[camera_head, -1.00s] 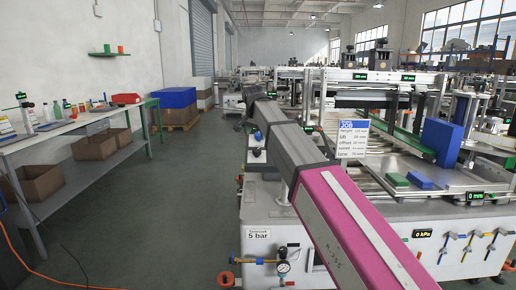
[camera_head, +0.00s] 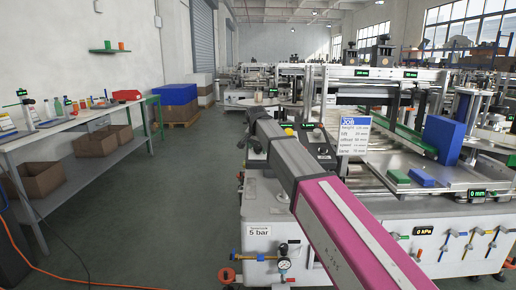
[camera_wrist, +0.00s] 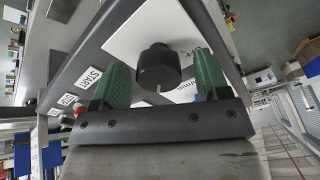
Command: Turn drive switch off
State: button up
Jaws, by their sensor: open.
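The drive switch looks like a round black knob (camera_wrist: 158,68) with a small pale mark, on a white plate (camera_wrist: 125,45) in the wrist view. The plate has partly hidden lettering that seems to read "OFF" beside the knob. My gripper (camera_wrist: 162,75) is open, with one green finger left of the knob and one right of it. Gaps show between the knob and both fingers; I cannot tell how deep the fingers reach past it. In the head view my arm hides the switch, and the gripper is hard to make out at the arm's far end.
A START label (camera_wrist: 88,77) and smaller labels sit left of the plate on the grey panel. In the head view the labelling machine (camera_head: 340,225) fills the right side, with a job card (camera_head: 353,137) near my arm. The floor (camera_head: 150,215) on the left is clear, with a bench (camera_head: 80,132) beyond.

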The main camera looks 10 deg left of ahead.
jog(key=c, duration=0.9)
jog(key=shift+c, duration=0.2)
jog(key=shift+n, duration=0.4)
jog(key=n, duration=0.8)
jog(key=shift+n+y, duration=0.3)
jog(key=shift+y, duration=0.1)
jog(key=n, duration=0.4)
jog(key=shift+a+n, duration=0.1)
jog(key=shift+n, duration=0.2)
jog(key=shift+n+g+y, duration=0.3)
jog(key=shift+n, duration=1.7)
